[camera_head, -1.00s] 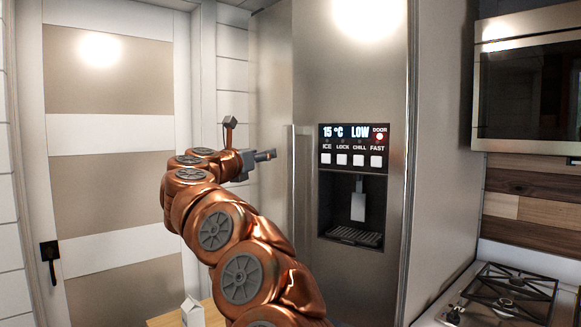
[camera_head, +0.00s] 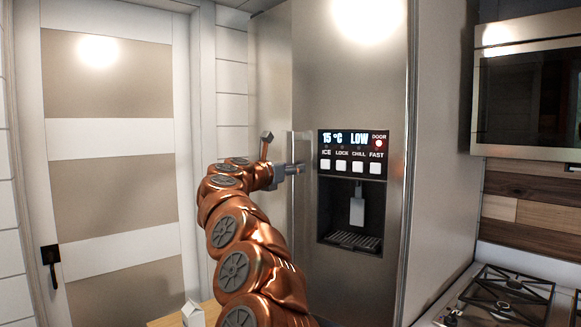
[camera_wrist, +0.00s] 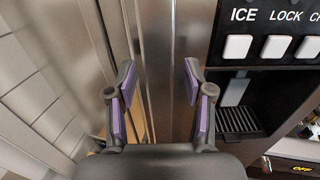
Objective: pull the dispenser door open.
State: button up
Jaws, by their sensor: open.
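The dispenser door (camera_head: 345,95) is a tall brushed-steel fridge panel and looks shut. It carries a black dispenser panel with a lit display (camera_head: 350,138) and a red light under "DOOR" (camera_head: 379,143). Its upright steel handle (camera_head: 303,215) runs along the left edge. My gripper (camera_head: 298,168) is at the handle's upper part, left of the display. In the wrist view, my gripper (camera_wrist: 159,70) is open, with purple-padded fingers on either side of the upright handle strip (camera_wrist: 158,50). I cannot tell whether either finger touches it.
A dispenser recess with a drip tray (camera_head: 353,240) lies right of the handle. A gas hob (camera_head: 505,295) and an oven (camera_head: 530,95) stand at the right. A small white carton (camera_head: 193,313) stands at the bottom.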

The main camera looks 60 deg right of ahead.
grip_shut()
dwell(0.5)
